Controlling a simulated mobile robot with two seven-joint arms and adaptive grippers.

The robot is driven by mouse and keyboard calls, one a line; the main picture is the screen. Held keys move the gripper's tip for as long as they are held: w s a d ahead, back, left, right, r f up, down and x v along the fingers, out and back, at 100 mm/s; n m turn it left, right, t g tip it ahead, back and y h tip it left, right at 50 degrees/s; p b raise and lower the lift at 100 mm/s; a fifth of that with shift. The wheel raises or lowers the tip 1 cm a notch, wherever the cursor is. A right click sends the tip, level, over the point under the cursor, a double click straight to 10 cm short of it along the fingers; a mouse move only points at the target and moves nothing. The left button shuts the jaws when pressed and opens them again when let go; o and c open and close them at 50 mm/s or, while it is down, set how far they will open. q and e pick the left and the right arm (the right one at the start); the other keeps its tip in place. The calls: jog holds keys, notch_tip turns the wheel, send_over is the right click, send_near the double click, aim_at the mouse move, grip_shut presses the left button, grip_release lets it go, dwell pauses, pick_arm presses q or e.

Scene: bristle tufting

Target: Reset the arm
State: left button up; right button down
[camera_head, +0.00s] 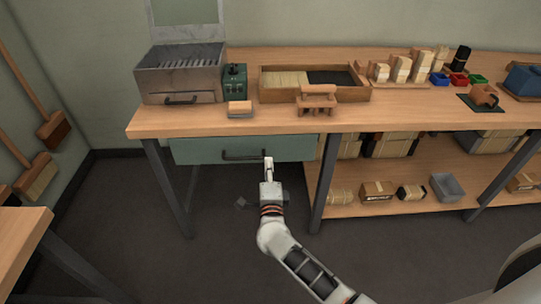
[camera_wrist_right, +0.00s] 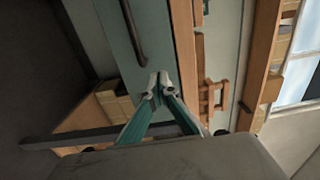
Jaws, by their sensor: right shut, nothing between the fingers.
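My right gripper (camera_head: 268,168) is in front of the green drawer (camera_head: 200,150) under the workbench, just below the right end of its dark handle (camera_head: 240,155). Its fingers are together with nothing between them. In the right wrist view, the closed fingertips (camera_wrist_right: 158,82) appear over the drawer front (camera_wrist_right: 118,40), with the dark handle (camera_wrist_right: 133,32) beyond them. The fingertips look apart from the handle, though the exact gap is hard to judge. The drawer looks closed. My left gripper is not in view.
The workbench top (camera_head: 190,122) carries a metal box (camera_head: 180,80), a green device (camera_head: 234,82), a divided wooden tray (camera_head: 300,94) and a wooden stand (camera_head: 316,98). A lower shelf (camera_head: 400,200) holds boxes and a grey bin (camera_head: 446,187).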

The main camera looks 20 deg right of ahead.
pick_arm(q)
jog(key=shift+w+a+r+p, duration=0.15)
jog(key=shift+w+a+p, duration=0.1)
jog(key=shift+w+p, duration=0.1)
pick_arm(e)
jog(key=v, duration=0.6)
jog(key=shift+s, duration=0.15)
